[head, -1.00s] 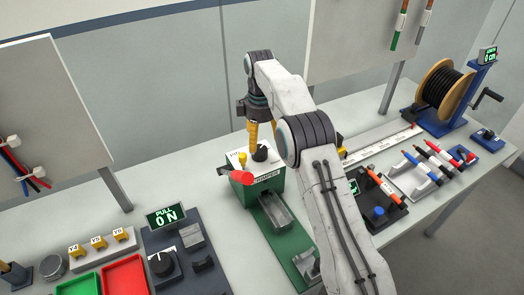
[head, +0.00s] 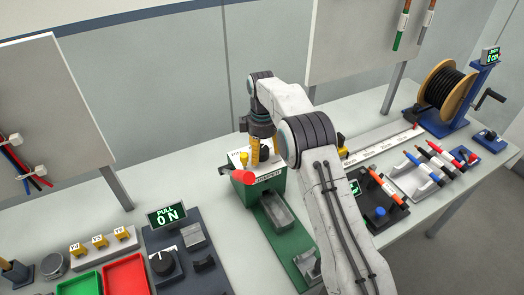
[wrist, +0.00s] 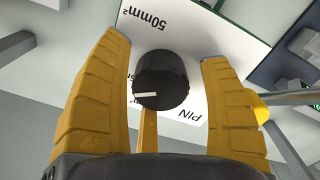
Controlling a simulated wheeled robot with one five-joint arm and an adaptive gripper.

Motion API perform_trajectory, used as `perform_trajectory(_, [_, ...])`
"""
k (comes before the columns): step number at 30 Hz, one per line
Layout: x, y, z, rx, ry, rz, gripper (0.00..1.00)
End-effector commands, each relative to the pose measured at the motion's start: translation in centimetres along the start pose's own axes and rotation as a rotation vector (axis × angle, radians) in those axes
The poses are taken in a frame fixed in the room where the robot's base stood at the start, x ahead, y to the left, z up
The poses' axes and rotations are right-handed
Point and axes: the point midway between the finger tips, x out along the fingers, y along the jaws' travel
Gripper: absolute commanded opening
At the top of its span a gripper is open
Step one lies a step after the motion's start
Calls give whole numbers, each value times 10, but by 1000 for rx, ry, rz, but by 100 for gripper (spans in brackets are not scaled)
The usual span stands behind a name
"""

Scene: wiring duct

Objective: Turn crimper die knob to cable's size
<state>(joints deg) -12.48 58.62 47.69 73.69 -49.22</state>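The crimper (head: 266,187) is a green block with a white label plate on top and a red-ended lever (head: 241,177). In the wrist view its die knob (wrist: 162,78) is black and round, with a white pointer line toward the picture's lower left. In the head view my gripper (head: 258,152) is over the crimper top and largely hides the knob.
A pull tester with a "0 N" display (head: 168,216) stands left. Bare bench lies behind the crimper's left side.

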Motion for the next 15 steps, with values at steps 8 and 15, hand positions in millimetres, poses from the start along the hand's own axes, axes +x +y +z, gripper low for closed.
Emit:
perform_trajectory(8, [0,0,0,0,0,0,45])
perform_trajectory(15, [0,0,1,0,-2,-2,24])
